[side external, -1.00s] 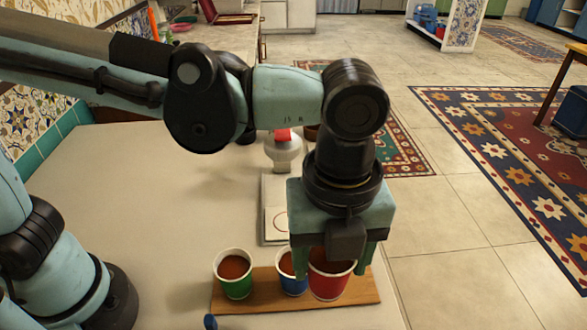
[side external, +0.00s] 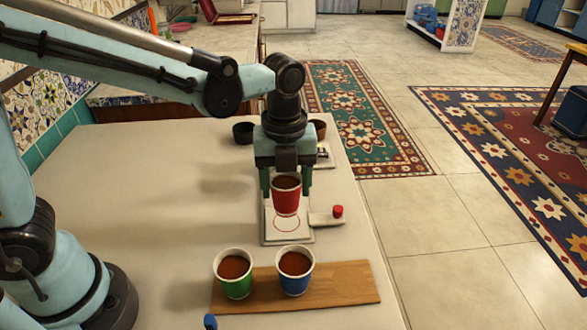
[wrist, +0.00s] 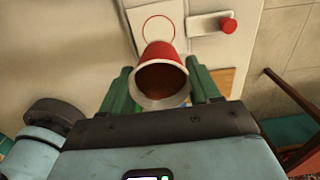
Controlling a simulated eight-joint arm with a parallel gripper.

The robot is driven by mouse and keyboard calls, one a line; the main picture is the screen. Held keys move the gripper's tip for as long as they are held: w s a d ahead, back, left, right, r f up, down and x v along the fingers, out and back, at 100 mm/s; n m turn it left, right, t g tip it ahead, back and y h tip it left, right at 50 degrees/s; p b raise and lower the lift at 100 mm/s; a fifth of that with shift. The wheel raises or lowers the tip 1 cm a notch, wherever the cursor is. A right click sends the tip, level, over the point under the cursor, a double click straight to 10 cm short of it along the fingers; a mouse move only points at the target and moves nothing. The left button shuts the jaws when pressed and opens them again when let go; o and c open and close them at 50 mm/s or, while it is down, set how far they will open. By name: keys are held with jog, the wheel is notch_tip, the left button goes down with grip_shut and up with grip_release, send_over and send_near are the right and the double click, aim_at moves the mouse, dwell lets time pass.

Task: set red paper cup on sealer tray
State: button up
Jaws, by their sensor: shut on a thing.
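The red paper cup (side external: 286,200), filled with something brown, is upright between the fingers of my gripper (side external: 286,184). The gripper is shut on it. The cup is held over the white sealer tray (side external: 272,232), which has a red circle on it. The cup hides part of the tray in the side view, and I cannot tell the exact gap below it. In the wrist view the cup (wrist: 160,62) sits between the green fingers (wrist: 160,88), and the tray's red circle (wrist: 158,17) shows just above it.
A lever with a red knob (side external: 338,211) sticks out right of the tray. A green cup (side external: 235,285) and a blue cup (side external: 295,282) stand on the wooden board (side external: 345,284) in front. Dark cups (side external: 243,132) (side external: 319,129) stand behind. The table's left part is clear.

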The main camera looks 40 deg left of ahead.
aim_at(286, 197)
jog(key=shift+w+a+f, duration=0.45)
jog(key=shift+w+a, duration=0.05)
jog(key=shift+w, duration=0.05)
jog(key=shift+f, duration=2)
jog(key=o, duration=0.7)
jog(key=shift+f, duration=0.15)
